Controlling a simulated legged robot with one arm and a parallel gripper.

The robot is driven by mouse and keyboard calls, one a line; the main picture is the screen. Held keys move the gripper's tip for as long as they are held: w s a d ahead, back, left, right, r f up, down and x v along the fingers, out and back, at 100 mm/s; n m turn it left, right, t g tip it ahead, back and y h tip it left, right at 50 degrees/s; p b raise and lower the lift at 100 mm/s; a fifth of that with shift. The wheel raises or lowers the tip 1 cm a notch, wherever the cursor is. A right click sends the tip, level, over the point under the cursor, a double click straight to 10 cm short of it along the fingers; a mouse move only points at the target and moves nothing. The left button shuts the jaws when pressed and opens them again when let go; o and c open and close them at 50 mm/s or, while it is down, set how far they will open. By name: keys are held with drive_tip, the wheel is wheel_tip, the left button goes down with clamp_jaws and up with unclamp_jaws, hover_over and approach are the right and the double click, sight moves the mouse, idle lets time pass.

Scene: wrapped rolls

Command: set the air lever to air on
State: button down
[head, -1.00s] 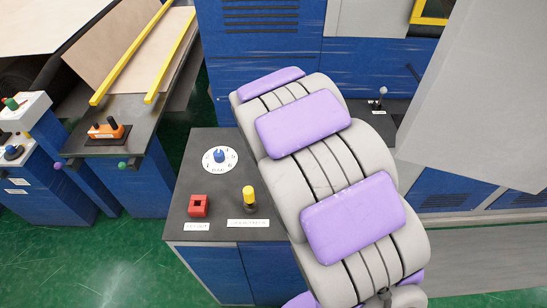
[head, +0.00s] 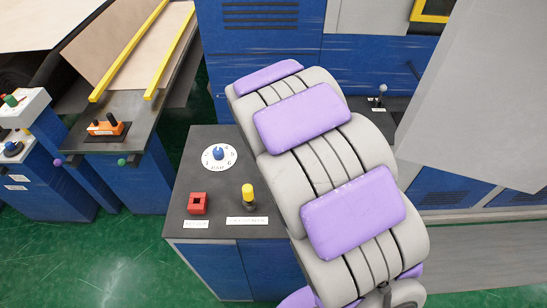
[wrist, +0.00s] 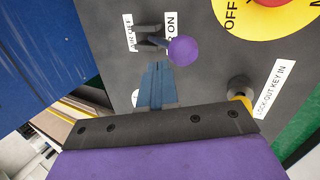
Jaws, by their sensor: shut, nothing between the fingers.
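The air lever, with a round purple knob (wrist: 184,51) on a dark stem, shows in the wrist view on a grey panel (wrist: 210,72). It stands between the "AIR OFF" label (wrist: 130,32) and the "ON" label (wrist: 172,25). The knob leans over the "ON" side in this view and partly covers that label. My gripper (wrist: 157,68) is shut and empty, its fingertips just below the lever and close to the knob. I cannot tell whether they touch it. In the head view my arm fills the middle, and the lever and gripper are not visible.
In the wrist view, a yellow disc with a red button (wrist: 270,3) is at upper right and a lock-out key (wrist: 240,88) sits right of my gripper. In the head view, a cabinet with a dial (head: 219,157) and red part (head: 198,203) stands beside my arm. Green floor is clear at lower left.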

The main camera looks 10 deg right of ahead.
drive_tip(key=v, duration=1.1)
drive_tip(key=shift+d, duration=0.2)
drive_tip(key=shift+s, duration=0.1)
drive_tip(key=s+d+f+m+g+b, duration=0.1)
drive_tip(key=s+f+m+g+b, duration=0.1)
drive_tip(key=s, duration=0.8)
drive_tip(key=s+d+f+m+g+y+b, duration=0.1)
drive_tip(key=s+d+f+m+g+b, duration=0.1)
drive_tip(key=s+f+m+b, duration=0.3)
drive_tip(key=s+d+f+m+g+b, duration=0.1)
drive_tip(key=s+f+m+b, duration=0.3)
drive_tip(key=s, duration=1.2)
drive_tip(key=m+g+b, duration=0.1)
drive_tip(key=m+b, duration=0.2)
drive_tip(key=m, duration=0.2)
drive_tip(key=shift+d+f+m+g+y, duration=0.25)
drive_tip(key=shift+d+m+g+y, duration=0.05)
drive_tip(key=shift+d+m, duration=0.1)
